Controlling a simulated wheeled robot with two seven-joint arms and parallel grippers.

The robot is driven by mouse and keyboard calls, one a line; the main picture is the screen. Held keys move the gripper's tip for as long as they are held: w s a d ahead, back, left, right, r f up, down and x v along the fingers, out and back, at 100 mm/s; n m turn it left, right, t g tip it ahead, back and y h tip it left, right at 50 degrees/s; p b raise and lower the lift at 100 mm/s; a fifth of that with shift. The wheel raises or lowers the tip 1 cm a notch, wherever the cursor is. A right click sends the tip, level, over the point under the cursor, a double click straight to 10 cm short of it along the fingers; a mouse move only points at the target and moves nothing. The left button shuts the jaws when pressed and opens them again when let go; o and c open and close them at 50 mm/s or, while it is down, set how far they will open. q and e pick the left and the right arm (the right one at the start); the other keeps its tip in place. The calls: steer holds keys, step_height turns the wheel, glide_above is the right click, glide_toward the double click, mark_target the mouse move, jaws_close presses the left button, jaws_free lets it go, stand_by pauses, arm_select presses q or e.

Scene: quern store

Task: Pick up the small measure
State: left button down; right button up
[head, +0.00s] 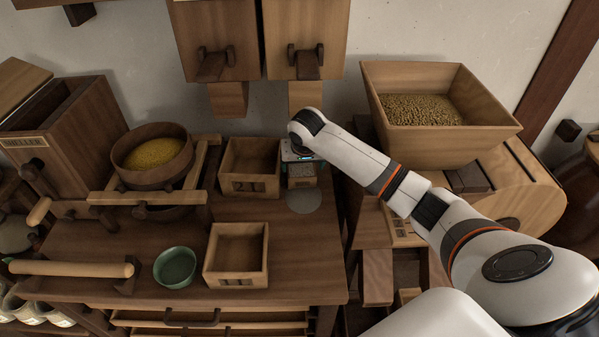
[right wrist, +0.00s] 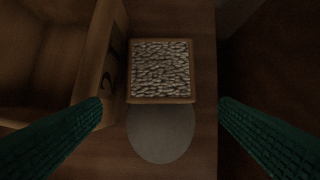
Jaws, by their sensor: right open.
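The small measure looks to be the small square wooden box (head: 302,181) at the right end of the table, full of pale grey grain. In the right wrist view the box (right wrist: 160,70) sits upright beyond a grey disc. My right gripper (head: 299,160) is over the box in the head view, its fingers mostly hidden behind the wrist. In the right wrist view the two green fingers of the gripper (right wrist: 160,103) are wide apart and empty, one on each side of the box and not touching it. My left gripper is out of view.
A larger numbered wooden box (head: 250,185) stands close left of the small one. Another open box (head: 236,278) and a green bowl (head: 175,268) are nearer the front. A grey disc (head: 304,200) lies in front of the small box. A grain hopper (head: 440,142) stands right.

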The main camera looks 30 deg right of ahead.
mark_target(302, 178)
steer(key=x, duration=0.3)
steer(key=shift+w+f, duration=0.15)
steer(key=shift+f, duration=0.2)
steer(key=shift+w+d+f, duration=0.1)
steer(key=shift+w+f, duration=0.05)
steer(key=shift+f, duration=0.45)
steer(key=x, duration=0.4)
steer(key=shift+f, duration=0.1)
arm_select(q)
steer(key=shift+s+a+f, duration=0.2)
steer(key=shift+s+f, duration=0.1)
arm_select(e)
steer(key=c, duration=0.7)
